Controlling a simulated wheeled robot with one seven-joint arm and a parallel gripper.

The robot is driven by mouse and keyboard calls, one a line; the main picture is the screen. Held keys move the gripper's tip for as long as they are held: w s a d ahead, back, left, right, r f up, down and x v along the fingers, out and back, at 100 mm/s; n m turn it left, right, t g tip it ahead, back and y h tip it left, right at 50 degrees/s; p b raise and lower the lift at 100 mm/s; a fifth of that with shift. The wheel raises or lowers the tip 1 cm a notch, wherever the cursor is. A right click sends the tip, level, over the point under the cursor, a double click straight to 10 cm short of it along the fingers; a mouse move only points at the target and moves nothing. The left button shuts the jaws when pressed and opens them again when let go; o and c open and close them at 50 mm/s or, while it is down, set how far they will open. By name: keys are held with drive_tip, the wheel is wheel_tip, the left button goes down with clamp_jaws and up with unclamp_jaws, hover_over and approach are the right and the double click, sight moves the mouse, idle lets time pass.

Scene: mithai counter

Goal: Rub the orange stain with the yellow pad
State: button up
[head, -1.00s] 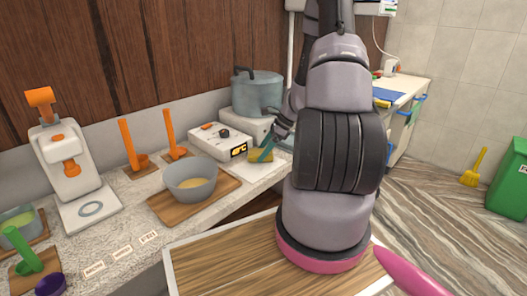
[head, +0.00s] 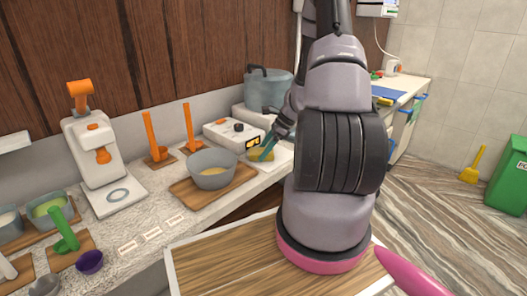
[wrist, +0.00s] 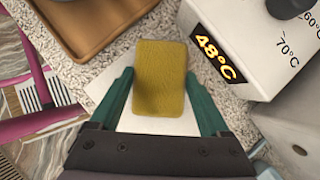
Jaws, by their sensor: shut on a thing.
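The yellow pad (wrist: 160,80) is a rounded block between the two teal fingers of my gripper (wrist: 160,88) in the wrist view. My gripper is shut on it. In the head view the pad (head: 260,155) shows at the tips of my gripper (head: 267,150), over a white sheet or board (head: 281,162) on the counter. I cannot tell whether the pad touches that surface. I see no orange stain; the pad, gripper or arm may hide it.
A heater box (head: 228,137) reading 48°C stands close behind the pad. A grey bowl (head: 213,172) sits on a wooden board (head: 190,193) to the left. A lidded pot (head: 268,92) is behind. Orange-handled tools and a white press (head: 95,150) stand farther left.

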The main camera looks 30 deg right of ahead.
drive_tip(key=shift+s+a+r, duration=0.1)
drive_tip(key=shift+a+r, duration=0.05)
drive_tip(key=shift+a, duration=0.15)
drive_tip(key=shift+r, duration=3.95)
drive_tip(key=shift+d, duration=0.1)
